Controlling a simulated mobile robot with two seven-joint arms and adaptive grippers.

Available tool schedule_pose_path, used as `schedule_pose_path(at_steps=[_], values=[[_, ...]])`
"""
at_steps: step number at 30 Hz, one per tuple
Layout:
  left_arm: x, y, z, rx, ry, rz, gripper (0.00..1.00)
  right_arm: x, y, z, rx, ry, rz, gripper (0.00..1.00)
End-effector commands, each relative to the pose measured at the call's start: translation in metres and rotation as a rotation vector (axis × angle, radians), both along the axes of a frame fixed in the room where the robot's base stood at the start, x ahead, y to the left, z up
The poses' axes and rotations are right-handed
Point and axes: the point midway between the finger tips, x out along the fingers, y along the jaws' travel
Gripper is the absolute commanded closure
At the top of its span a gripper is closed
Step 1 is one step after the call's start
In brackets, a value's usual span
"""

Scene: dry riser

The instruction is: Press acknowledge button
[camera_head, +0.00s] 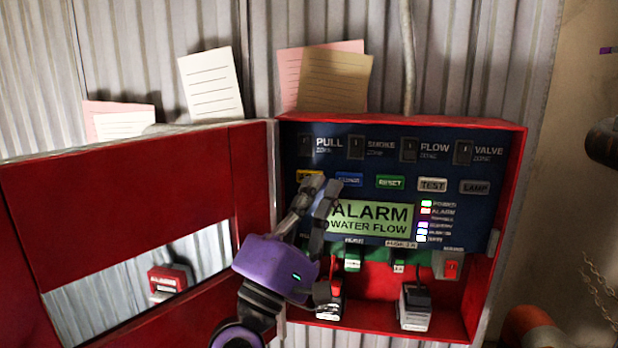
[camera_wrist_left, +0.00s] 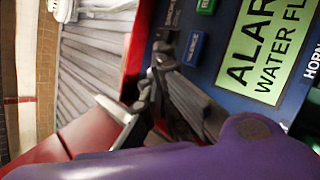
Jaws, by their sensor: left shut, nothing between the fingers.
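The alarm panel (camera_head: 480,211) is a dark blue face inside an open red box. A yellow button (camera_head: 309,174), probably the acknowledge one, sits at the left end of its button row. My left gripper (camera_head: 323,185), purple with grey fingers, is shut and empty. Its fingertips overlap the lower part of the yellow button in the head view; whether they touch it I cannot tell. The blue button (camera_head: 349,180) is just right of the fingertips and also shows in the left wrist view (camera_wrist_left: 194,48). My right gripper is not in view.
The screen (camera_head: 372,217) reads ALARM WATER FLOW. Green RESET (camera_head: 390,182), TEST (camera_head: 433,185) and LAMP (camera_head: 474,187) buttons continue the row. The red door (camera_head: 120,190) stands open on the left, behind my arm. Paper notes (camera_head: 334,80) stand above the box.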

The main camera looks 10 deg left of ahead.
Motion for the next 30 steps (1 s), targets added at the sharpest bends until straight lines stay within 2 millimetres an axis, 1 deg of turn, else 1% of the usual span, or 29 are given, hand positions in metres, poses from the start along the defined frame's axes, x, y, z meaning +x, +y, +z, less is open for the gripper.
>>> schedule_pose_path(at_steps=[6,12,23,30], values=[[0.0,0.0,0.0,0.0,0.0,0.0,1.0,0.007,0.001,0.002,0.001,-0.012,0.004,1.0],[0.0,0.0,0.0,0.0,0.0,0.0,1.0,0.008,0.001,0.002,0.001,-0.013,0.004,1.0],[0.008,0.0,0.0,0.0,0.0,0.0,1.0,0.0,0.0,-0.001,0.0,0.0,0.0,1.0],[0.008,0.0,0.0,0.0,0.0,0.0,1.0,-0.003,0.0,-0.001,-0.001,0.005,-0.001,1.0]])
